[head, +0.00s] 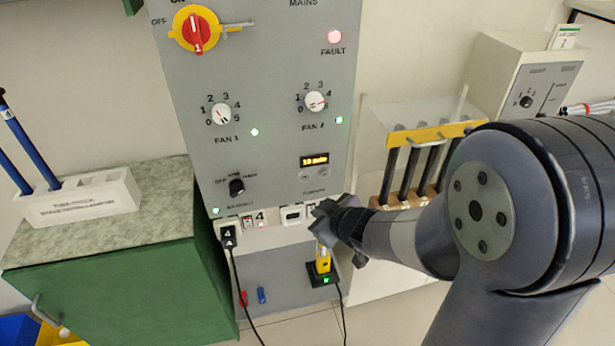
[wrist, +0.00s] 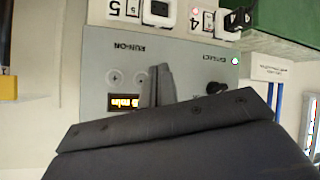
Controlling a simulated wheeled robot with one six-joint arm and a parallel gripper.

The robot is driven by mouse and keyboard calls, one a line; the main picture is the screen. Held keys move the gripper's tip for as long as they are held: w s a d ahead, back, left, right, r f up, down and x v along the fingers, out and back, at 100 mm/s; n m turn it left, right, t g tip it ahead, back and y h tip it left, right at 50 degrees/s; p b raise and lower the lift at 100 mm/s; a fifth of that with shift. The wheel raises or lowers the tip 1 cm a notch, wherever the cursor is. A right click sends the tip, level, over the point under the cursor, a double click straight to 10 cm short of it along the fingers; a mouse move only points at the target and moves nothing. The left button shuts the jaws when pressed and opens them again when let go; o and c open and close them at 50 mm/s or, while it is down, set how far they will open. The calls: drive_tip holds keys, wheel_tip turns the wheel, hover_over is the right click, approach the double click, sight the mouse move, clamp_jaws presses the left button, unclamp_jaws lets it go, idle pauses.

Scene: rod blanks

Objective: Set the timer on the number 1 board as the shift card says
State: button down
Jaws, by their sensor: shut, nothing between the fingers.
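The grey board (head: 275,130) has a red rotary switch on a yellow plate (head: 195,29) marked 1. Its timer display (head: 314,160) is lit orange and seems to read 10 min. Two small round buttons sit below it, labelled RUN-ON in the wrist view, where the display (wrist: 123,102) appears upside down. My gripper (head: 324,214) is below the timer at the board's lower right. In the wrist view my gripper (wrist: 160,72) is shut and empty, its fingers beside the buttons; contact cannot be told. No readable shift card shows.
Below are sockets, a yellow plugged device (head: 323,258) and hanging cables. A green cabinet (head: 120,285) stands left; a rack with dark rods (head: 410,170) stands right.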

sight(305, 177)
drive_tip(key=w+a+p, duration=0.2)
drive_tip(key=w, duration=0.6)
drive_tip(key=shift+w+a, duration=0.15)
drive_tip(key=shift+a, duration=0.05)
idle(1.9)
drive_tip(key=shift+w+a+p, duration=0.15)
drive_tip(key=shift+w+p, duration=0.15)
drive_tip(key=shift+w, duration=0.1)
drive_tip(key=shift+w+a, duration=0.1)
drive_tip(key=shift+w, duration=0.25)
idle(0.5)
idle(0.3)
drive_tip(key=shift+s+d, duration=0.25)
drive_tip(key=shift+s, duration=0.5)
